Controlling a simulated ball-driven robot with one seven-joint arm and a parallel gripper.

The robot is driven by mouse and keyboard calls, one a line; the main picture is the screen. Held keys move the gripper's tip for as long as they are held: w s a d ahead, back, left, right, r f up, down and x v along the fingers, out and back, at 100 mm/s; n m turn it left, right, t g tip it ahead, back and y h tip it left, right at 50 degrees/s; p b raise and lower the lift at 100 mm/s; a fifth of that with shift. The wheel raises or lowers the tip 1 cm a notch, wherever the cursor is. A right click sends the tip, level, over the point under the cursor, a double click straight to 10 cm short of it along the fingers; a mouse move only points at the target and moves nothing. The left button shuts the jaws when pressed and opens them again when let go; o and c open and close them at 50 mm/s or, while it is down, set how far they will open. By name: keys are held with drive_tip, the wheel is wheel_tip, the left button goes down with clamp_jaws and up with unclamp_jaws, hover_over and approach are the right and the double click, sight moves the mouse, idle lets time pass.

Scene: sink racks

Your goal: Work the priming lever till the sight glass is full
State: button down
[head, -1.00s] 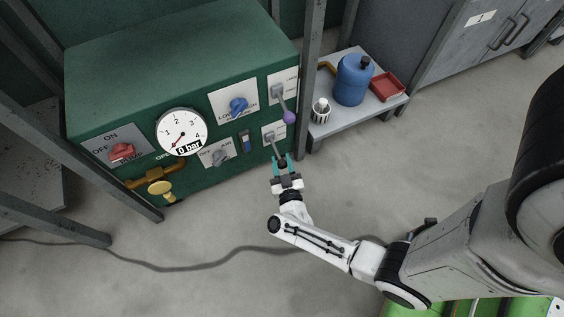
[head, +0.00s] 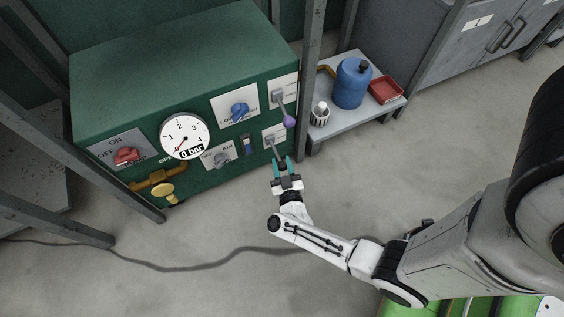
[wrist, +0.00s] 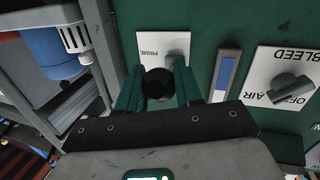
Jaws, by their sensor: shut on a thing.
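The priming lever (head: 271,146) projects from a white plate low on the right of the green panel. In the wrist view that plate (wrist: 150,42) reads PRIME. My gripper (head: 283,163) is shut on the lever's dark round knob, which shows between the teal fingers in the wrist view (wrist: 158,84). The sight glass (head: 247,145) is a narrow upright strip left of the lever. In the wrist view the sight glass (wrist: 226,70) shows mostly blue with a paler part at one end; its exact level is hard to tell.
A purple-knobbed lever (head: 289,121) hangs just above the priming lever. The OFF/AIR bleed knob (head: 221,160) and a gauge reading 0 bar (head: 185,136) are to the left. A grey post (head: 312,80) and shelf with a blue jug (head: 352,84) stand right.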

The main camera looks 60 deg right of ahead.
sight(283, 164)
drive_tip(key=shift+s+a+r+n+g+y+p, duration=0.15)
drive_tip(key=shift+r+g+y+p, duration=0.65)
drive_tip(key=shift+p, duration=2.1)
drive_tip(key=shift+s+r+n+g+y+p, duration=0.25)
drive_tip(key=shift+r+p, duration=0.9)
drive_tip(key=shift+p, duration=1.7)
drive_tip(key=p, duration=0.2)
drive_tip(key=r+g+y+p, duration=0.1)
drive_tip(key=p, duration=0.2)
drive_tip(key=shift+w+g+y, duration=0.2)
drive_tip(key=shift+g+y, duration=0.05)
drive_tip(key=shift+r+g+y+p, duration=0.2)
drive_tip(key=shift+g+y+p, duration=0.15)
drive_tip(key=shift+p, duration=0.7)
drive_tip(key=shift+w+g+p, duration=0.1)
drive_tip(key=shift+g+p, duration=0.15)
drive_tip(key=shift+p, duration=0.2)
drive_tip(key=c, duration=0.8)
unclamp_jaws()
drive_tip(key=shift+o, duration=0.2)
drive_tip(key=p+v, duration=0.7)
drive_tip(key=v, duration=0.3)
drive_tip(key=shift+s+a+r+p, duration=0.2)
drive_tip(key=shift+r+p, duration=0.05)
drive_tip(key=shift+p, duration=0.15)
